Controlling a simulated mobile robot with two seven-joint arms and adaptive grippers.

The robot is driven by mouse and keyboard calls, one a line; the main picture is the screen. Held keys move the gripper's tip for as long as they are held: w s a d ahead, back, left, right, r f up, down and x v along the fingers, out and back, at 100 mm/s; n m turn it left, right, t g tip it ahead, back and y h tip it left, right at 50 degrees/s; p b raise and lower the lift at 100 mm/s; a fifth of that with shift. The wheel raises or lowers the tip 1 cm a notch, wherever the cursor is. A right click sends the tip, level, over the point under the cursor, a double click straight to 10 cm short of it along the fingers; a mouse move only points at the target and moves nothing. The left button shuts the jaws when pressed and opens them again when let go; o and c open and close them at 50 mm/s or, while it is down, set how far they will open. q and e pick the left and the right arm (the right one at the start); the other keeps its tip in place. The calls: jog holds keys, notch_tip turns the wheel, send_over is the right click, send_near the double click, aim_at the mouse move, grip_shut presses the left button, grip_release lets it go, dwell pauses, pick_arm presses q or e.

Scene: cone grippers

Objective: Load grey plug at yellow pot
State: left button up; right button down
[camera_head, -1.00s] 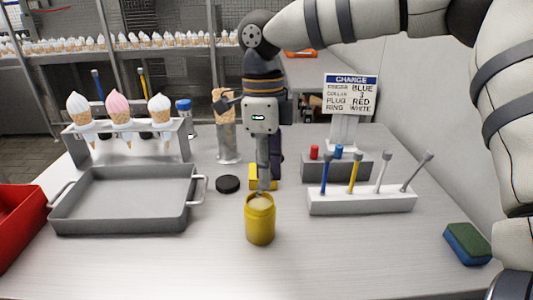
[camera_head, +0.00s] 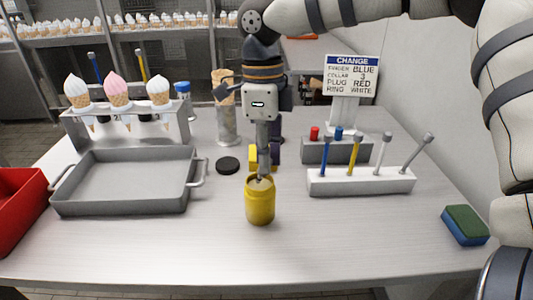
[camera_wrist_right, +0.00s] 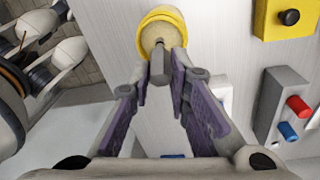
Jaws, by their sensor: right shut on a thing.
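The yellow pot (camera_head: 260,203) stands upright on the table, open at the top with a pale inside. In the right wrist view the pot (camera_wrist_right: 166,14) is just beyond my fingertips. My right gripper (camera_wrist_right: 160,78) points down over the pot, its purple-padded fingers shut on a grey plug (camera_wrist_right: 157,66). The plug's narrow end is at the pot's mouth; I cannot tell how far inside it is. In the head view my right gripper (camera_head: 264,150) is directly above the pot and mostly hides the plug. My left gripper is not in view.
A white rack (camera_head: 360,187) with several upright tools stands right of the pot. Behind it are a grey block (camera_head: 320,152) and a CHANGE sign (camera_head: 350,76). A grey tray (camera_head: 125,185) is left, a black disc (camera_head: 228,165) nearer. A sponge (camera_head: 464,226) lies right. The front table is clear.

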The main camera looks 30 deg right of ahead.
jog(key=shift+f, duration=0.65)
dwell(0.9)
jog(key=shift+r, duration=3.6)
